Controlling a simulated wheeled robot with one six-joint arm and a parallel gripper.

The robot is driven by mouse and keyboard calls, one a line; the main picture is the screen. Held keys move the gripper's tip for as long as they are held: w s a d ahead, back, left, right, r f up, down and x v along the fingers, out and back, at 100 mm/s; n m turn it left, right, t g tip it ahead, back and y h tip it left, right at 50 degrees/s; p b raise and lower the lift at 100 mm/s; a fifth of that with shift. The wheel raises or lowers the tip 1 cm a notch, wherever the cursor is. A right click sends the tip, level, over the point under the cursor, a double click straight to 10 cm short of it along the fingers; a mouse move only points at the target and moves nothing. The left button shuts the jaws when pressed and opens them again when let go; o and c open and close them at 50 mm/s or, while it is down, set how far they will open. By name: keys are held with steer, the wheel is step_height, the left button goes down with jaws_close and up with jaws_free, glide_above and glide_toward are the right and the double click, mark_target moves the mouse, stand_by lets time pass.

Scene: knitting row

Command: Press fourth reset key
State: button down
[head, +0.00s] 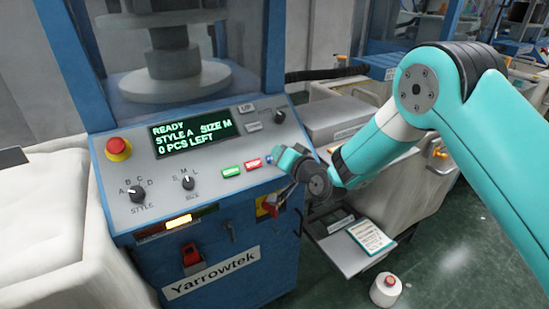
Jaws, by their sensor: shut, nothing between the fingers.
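The knitting machine's sloped grey control panel (215,188) is in the middle left of the head view. Its lower row shows a green key (231,171) and a red key (253,164). A small bluish spot lies just right of the red key, at my gripper's tip; I cannot tell whether it is a key. My gripper (273,157) is shut and empty, with its tip at the panel's right part, beside the red key. I cannot tell whether it touches the panel. No key label is readable as reset, and my gripper may hide part of the row.
The display (195,133) reads READY, STYLE A, SIZE M, 0 PCS LEFT. A red mushroom button (118,149), a style knob (137,194) and a size knob (188,183) share the panel. A yarn cone (385,289) stands on the green floor at right.

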steer(key=shift+s+r, duration=0.1)
steer(key=shift+r, duration=0.05)
steer(key=shift+s+d+r, duration=0.25)
steer(key=shift+s+r, duration=0.05)
steer(key=shift+r, duration=0.15)
stand_by(0.4)
steer(key=shift+s+d+r+p, duration=0.15)
steer(key=shift+s+d+r, duration=0.15)
steer(key=shift+s+r, duration=0.25)
steer(key=shift+s+d+r+p, duration=0.1)
steer(key=shift+s+d+r, duration=0.2)
steer(key=shift+r, duration=0.5)
steer(key=shift+s+d+r+p, duration=0.15)
steer(key=shift+s+d+r, duration=0.1)
steer(key=shift+s+r, duration=0.3)
steer(key=shift+w+r, duration=0.1)
